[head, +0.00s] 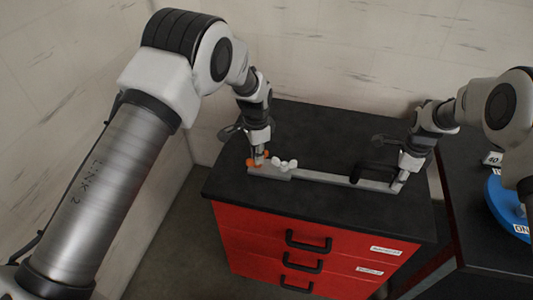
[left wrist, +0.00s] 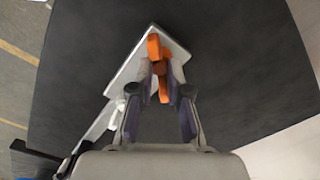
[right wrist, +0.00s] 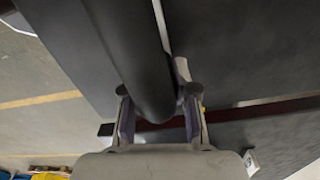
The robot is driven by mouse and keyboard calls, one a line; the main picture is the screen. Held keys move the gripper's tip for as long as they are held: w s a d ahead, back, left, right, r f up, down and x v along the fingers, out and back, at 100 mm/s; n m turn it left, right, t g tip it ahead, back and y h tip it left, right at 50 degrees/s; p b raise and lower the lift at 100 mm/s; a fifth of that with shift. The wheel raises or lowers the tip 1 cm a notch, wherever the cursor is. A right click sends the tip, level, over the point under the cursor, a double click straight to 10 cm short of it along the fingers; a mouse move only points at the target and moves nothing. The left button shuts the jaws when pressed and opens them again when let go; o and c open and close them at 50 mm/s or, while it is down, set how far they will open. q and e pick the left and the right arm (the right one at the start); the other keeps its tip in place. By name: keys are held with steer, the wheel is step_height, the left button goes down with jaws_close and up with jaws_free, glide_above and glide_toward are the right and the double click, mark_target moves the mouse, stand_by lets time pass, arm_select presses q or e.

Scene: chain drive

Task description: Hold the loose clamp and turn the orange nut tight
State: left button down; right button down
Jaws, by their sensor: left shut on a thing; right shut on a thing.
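The orange nut (head: 251,162) is at the left end of a long pale bar (head: 335,179) on the black cabinet top. In the left wrist view the nut (left wrist: 154,46) shows as a winged piece on a pale plate. My left gripper (head: 259,157) comes down from above, its fingers (left wrist: 161,72) shut on the nut. My right gripper (head: 400,182) is low at the bar's right end, beside a black handle (head: 373,168), which I take for part of the loose clamp. In the right wrist view a thick black cylinder (right wrist: 130,50) runs between its fingers and hides the grip point.
White rounded knobs (head: 285,164) stand beside the nut. The cabinet (head: 275,238) has red drawers with black handles. A second black surface (head: 478,215) with a blue round object (head: 507,205) lies at the right. The back of the top is clear; a pale wall stands behind.

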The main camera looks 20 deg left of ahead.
arm_select(q)
steer(key=m, duration=0.4)
steer(key=shift+m, duration=0.3)
steer(key=m, duration=0.4)
steer(key=shift+m, duration=0.3)
steer(key=c, duration=1.1)
jaws_free()
steer(key=shift+c, duration=0.2)
step_height(320, 180, up, 12)
